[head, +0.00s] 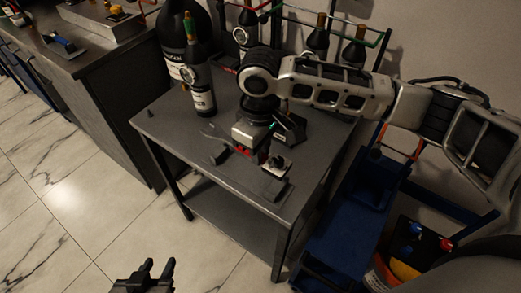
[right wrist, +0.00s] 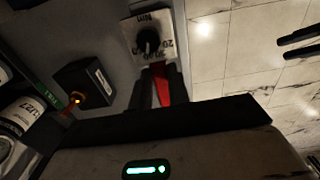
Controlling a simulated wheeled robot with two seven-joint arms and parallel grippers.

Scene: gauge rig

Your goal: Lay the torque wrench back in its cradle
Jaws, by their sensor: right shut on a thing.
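My right gripper (head: 263,155) points down over the dark side table, and also shows in the right wrist view (right wrist: 160,72). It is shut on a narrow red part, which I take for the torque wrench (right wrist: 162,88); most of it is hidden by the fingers. Two low dark blocks, one left (head: 220,155) and one at the front (head: 273,189), look like the cradle. Whether the wrench touches them I cannot tell. A pale dial plate (right wrist: 150,38) marked Nm, with a black knob, lies just beyond the fingertips. My left gripper (head: 146,274) is open and empty above the floor.
A black box (head: 290,127) stands beside my right gripper. Dark bottles (head: 202,92) and a rack with coloured rails stand at the table's back. A blue cart (head: 345,225) stands right, a counter (head: 90,55) left. The table's left front is mostly clear.

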